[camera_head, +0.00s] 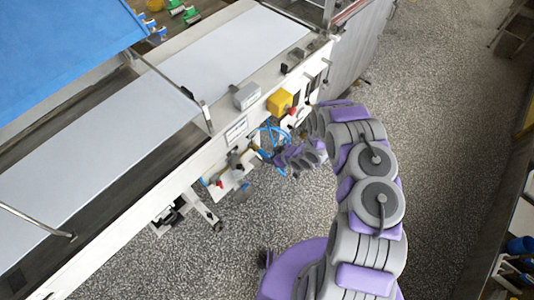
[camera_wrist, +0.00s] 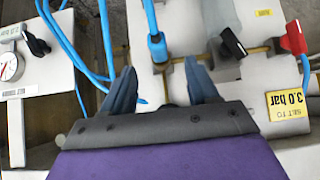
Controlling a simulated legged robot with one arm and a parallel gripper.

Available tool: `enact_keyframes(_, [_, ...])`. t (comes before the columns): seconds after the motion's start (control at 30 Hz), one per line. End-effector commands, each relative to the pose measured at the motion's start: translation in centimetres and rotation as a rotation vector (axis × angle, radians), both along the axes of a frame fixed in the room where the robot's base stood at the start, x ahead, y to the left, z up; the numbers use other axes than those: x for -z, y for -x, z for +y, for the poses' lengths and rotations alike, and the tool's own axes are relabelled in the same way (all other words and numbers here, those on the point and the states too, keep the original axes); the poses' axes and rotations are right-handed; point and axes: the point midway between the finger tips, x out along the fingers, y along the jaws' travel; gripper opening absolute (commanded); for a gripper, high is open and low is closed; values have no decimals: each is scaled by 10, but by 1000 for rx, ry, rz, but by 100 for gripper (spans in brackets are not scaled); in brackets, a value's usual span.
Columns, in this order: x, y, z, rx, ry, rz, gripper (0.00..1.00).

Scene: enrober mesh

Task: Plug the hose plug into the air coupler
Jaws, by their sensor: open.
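My gripper (camera_wrist: 162,88) is open in the wrist view, its two dark blue-grey fingers apart with nothing seen held between them. A blue hose (camera_wrist: 150,15) comes down from the top and ends in a blue fitting (camera_wrist: 157,47) on the pale panel, just beyond the gap between the fingertips. I cannot tell whether this end is the hose plug, nor pick out the air coupler for certain. Brass piping (camera_wrist: 258,50) runs behind the right finger. In the head view my gripper (camera_head: 274,157) is low beside the machine, near looped blue hose (camera_head: 270,131), too small for detail.
A black-handled valve (camera_wrist: 233,43), a red-handled valve (camera_wrist: 294,38) and a yellow 3.0 bar label (camera_wrist: 288,104) are at the right. A pressure gauge (camera_wrist: 10,66) and more blue hoses (camera_wrist: 66,45) are at the left. The conveyor machine (camera_head: 130,170) borders open speckled floor (camera_head: 440,120).

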Motion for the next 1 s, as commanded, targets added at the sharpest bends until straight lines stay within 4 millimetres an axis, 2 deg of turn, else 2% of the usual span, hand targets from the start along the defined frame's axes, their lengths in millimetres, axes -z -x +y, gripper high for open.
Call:
enact_keyframes(0.1, [-20,9,-15,2,0,-1,59])
enact_keyframes(0.5, [-69,39,-56,1,0,-1,59])
enact_keyframes(0.7, [-80,44,-64,-1,0,-2,59])
enact_keyframes(1.0, [-81,45,-65,-1,0,-1,59])
